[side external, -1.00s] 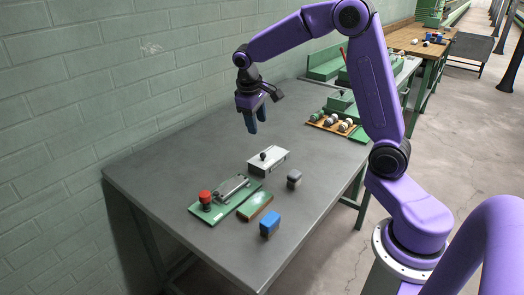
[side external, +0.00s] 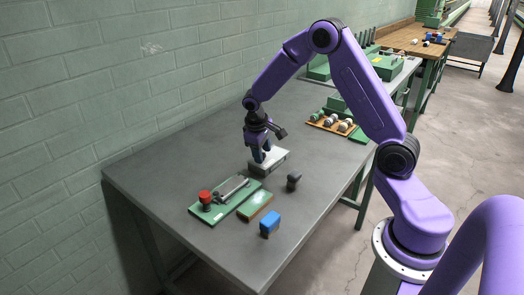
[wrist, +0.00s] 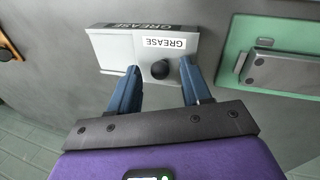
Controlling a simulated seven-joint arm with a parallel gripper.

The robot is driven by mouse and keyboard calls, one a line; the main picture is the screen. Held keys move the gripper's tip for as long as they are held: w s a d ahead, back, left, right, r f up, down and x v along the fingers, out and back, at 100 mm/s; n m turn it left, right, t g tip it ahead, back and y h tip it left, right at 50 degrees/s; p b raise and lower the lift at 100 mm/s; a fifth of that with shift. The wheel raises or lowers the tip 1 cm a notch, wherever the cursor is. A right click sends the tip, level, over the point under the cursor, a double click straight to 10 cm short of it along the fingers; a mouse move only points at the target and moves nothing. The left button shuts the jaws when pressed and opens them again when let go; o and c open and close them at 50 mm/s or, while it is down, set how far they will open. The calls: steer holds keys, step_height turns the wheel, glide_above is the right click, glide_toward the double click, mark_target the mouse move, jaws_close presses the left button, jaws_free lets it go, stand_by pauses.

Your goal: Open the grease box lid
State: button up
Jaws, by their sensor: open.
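The grease box (side external: 279,161) is a pale grey box on the table, partly hidden behind my gripper in the side view. In the wrist view the grease box (wrist: 115,50) shows its GREASE labels, and its lid carries a round black knob (wrist: 160,69). My gripper (side external: 262,158) is down at the box. In the wrist view my gripper (wrist: 160,72) is open, with one blue finger on each side of the knob. A gap shows between the knob and each finger. I cannot tell how the fingertips' height compares with the knob's.
A green plate with a red knob (side external: 205,197) lies left of the box. Near it are a green-and-tan block (side external: 255,206), a blue-topped block (side external: 270,223) and a dark-topped block (side external: 294,180). A wooden tray of spools (side external: 332,123) sits further back. The table's left part is clear.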

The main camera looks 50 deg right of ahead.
jaws_close()
glide_above(276, 152)
steer(key=a, duration=0.1)
stand_by(0.4)
jaws_free()
steer(key=shift+r, duration=0.15)
steer(key=v, duration=1.7)
steer(key=shift+s+a+r, duration=0.1)
